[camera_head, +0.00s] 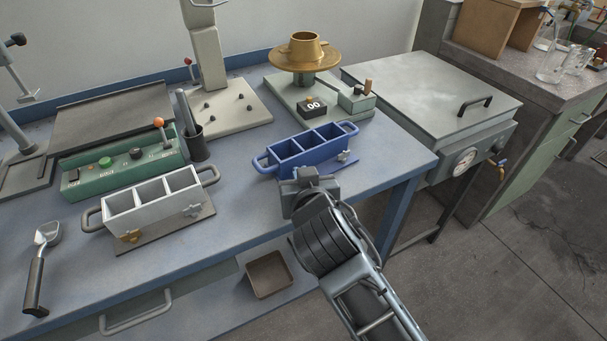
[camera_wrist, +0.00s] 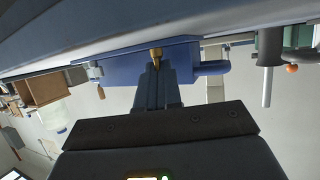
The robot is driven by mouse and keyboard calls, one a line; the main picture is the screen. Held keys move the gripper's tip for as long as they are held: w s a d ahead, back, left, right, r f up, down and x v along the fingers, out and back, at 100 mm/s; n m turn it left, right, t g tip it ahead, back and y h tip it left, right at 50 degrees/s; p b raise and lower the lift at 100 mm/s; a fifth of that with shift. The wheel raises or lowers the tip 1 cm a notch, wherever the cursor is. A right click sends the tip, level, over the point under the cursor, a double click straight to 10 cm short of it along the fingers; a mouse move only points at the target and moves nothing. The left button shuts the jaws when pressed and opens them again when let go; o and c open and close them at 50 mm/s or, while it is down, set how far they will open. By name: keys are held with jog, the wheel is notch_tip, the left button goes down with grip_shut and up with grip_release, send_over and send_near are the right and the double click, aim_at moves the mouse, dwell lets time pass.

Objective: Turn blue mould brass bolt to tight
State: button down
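The blue mould (camera_head: 283,168) is a three-compartment box with a handle at each end, standing upright near the bench's front edge. My gripper (camera_head: 303,177) is at the left part of its front side and hides the bolt there in the head view. In the wrist view, the brass bolt (camera_wrist: 156,53) shows against the blue mould wall (camera_wrist: 118,60). My gripper's two dark fingers (camera_wrist: 157,76) lie close on either side of the bolt and look shut on it. How far the bolt is turned cannot be told.
A grey mould (camera_head: 150,207) with its own brass bolt (camera_head: 130,236) stands to the left. A scoop (camera_head: 36,275) lies at far left. A brass pan (camera_head: 304,60) and a steel lidded box (camera_head: 430,85) are behind and right. The bench (camera_head: 245,215) is bare between the moulds.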

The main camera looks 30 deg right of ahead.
jog(key=shift+a+f+m+g+h+b, duration=0.15)
jog(key=shift+f+m+g+h+b, duration=0.15)
jog(key=shift+m+h, duration=0.3)
jog(key=c, duration=1.3)
grip_release()
jog(key=shift+r, duration=0.1)
